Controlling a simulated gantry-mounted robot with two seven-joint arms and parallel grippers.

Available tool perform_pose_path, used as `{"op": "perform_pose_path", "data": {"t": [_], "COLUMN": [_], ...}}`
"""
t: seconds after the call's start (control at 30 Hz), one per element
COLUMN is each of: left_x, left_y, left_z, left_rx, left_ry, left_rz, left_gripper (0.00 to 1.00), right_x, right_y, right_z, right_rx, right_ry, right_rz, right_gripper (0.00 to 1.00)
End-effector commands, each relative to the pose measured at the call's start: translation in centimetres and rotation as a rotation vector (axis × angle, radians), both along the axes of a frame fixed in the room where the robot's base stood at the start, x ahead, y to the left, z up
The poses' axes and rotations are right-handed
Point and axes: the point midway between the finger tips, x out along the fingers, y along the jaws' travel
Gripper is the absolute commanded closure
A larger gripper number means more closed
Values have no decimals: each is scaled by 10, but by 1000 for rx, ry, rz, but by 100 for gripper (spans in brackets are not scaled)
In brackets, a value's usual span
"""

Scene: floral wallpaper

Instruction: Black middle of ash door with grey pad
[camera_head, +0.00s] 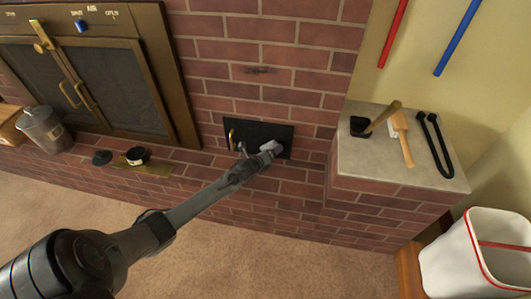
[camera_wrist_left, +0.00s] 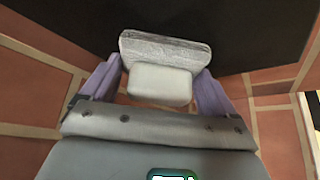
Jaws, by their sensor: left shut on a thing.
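The ash door (camera_head: 255,132) is a small black panel set in the brick wall, with a brass handle (camera_head: 231,139) at its left. My left gripper (camera_head: 268,150) is at the lower right part of the door. In the left wrist view my left gripper (camera_wrist_left: 158,88) has its purple fingers shut on the white block of the grey pad (camera_wrist_left: 165,48). The pad's grey textured face points to the black door (camera_wrist_left: 240,30). I cannot tell if it touches the door. My right gripper is not in view.
A stone-topped brick ledge (camera_head: 365,168) at the right holds a black-headed wooden tool, a wooden-handled brush and black tongs (camera_head: 433,145). A white bin (camera_head: 470,255) stands below. Left are fireplace doors (camera_head: 110,80), a metal canister (camera_head: 45,128) and a black tin (camera_head: 138,155).

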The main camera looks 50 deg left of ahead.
Motion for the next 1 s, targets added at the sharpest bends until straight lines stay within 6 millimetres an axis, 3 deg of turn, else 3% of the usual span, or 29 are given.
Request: {"op": "perform_pose_path", "data": {"t": [1.0], "left_x": [36], "left_y": [-38], "left_z": [6], "left_rx": [1], "left_ry": [-2], "left_rz": [2], "left_gripper": [36], "right_x": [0], "right_y": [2], "right_z": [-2], "right_rx": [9], "right_ry": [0], "right_rz": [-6], "right_gripper": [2]}}
